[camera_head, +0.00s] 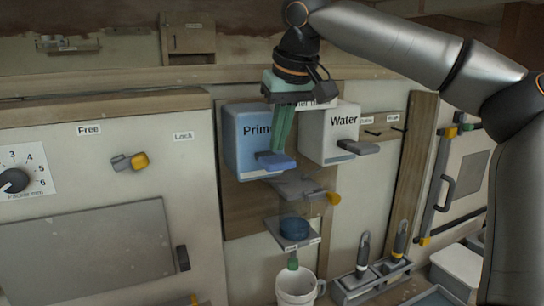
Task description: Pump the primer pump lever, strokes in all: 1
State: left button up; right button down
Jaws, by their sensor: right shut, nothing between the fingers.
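The primer pump is a blue box (245,155) with its label partly hidden. Its blue lever (276,161) sticks out from the lower front. My right gripper (279,149) reaches down from above in front of the box. Its green fingers are shut and empty. Their tips are at the top of the lever; I cannot tell whether they touch it. My left gripper is not in view.
The white Water box (325,149) with a grey lever (360,147) stands just right. Below are a small shelf with a blue round dish (294,228), a white mug (295,288) and a tool holder (368,282). A yellow-ended latch (130,162) is on the left panel.

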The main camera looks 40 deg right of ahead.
jog(key=shift+r, duration=2.5)
